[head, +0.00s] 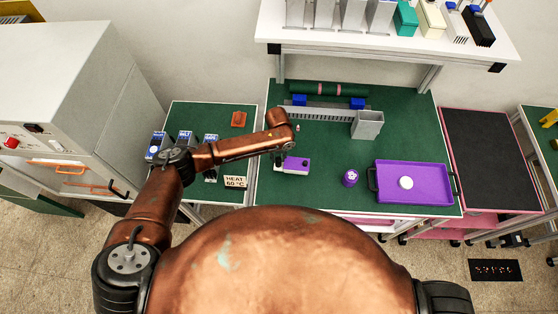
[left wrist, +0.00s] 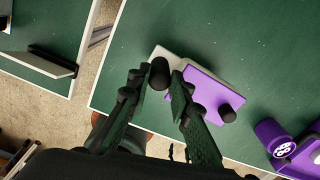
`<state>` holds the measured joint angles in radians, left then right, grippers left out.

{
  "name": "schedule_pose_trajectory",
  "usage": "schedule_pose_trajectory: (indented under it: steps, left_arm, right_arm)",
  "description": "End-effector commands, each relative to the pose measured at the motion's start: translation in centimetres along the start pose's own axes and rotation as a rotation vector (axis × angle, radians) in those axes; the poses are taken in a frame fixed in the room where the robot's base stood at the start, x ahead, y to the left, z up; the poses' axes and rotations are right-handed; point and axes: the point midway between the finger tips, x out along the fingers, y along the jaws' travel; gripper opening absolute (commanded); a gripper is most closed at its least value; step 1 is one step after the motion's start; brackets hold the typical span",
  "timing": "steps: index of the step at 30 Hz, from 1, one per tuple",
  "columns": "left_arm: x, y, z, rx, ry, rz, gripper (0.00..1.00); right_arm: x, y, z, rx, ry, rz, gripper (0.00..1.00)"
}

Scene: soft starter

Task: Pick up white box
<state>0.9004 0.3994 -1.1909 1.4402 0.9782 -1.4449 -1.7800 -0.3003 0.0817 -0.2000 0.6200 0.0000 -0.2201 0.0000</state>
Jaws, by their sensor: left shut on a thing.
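A small white box (head: 281,167) with a purple part (head: 297,164) is near the front left of the green table. In the left wrist view, the white box (left wrist: 160,51) shows as a pale block beside the purple plate (left wrist: 215,98). My left gripper (head: 279,157) is over its white end. In the left wrist view, the fingers of the left gripper (left wrist: 157,78) are closed around a black knob (left wrist: 159,70) on the white part. A second black knob (left wrist: 228,113) stands on the purple part. I cannot tell whether the box touches the table. My right gripper is out of view.
A purple tray (head: 415,195) holding a white round thing and a purple jar (head: 350,178) stand to the right. A grey open container (head: 367,124) is behind. A HEAT sign (head: 235,182) stands left. A shelf (head: 400,42) overhangs the back.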

Motion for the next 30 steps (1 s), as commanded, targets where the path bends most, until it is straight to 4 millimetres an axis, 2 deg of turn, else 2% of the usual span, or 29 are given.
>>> schedule_pose_trajectory:
  steps: [8, 12, 18, 24, 30]
  left_arm:
    - [-5.4, 0.6, -4.8, 0.007, 0.001, -0.003, 0.00]
    - [-6.6, 1.0, -8.1, 0.007, 0.003, -0.001, 0.00]
    - [-8.2, 1.5, -11.5, 0.005, 0.002, -0.001, 0.00]
    - [-9.1, 1.7, -13.3, 0.002, 0.003, 0.000, 0.00]
    - [-9.3, 1.8, -13.6, 0.002, 0.004, 0.001, 0.00]
  right_arm:
    - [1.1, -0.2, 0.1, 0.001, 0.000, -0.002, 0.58]
    - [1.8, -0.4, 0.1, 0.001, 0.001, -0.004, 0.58]
    - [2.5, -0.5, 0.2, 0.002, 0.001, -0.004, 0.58]
    - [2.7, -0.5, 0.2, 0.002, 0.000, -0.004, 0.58]
    - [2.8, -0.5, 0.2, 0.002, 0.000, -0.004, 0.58]
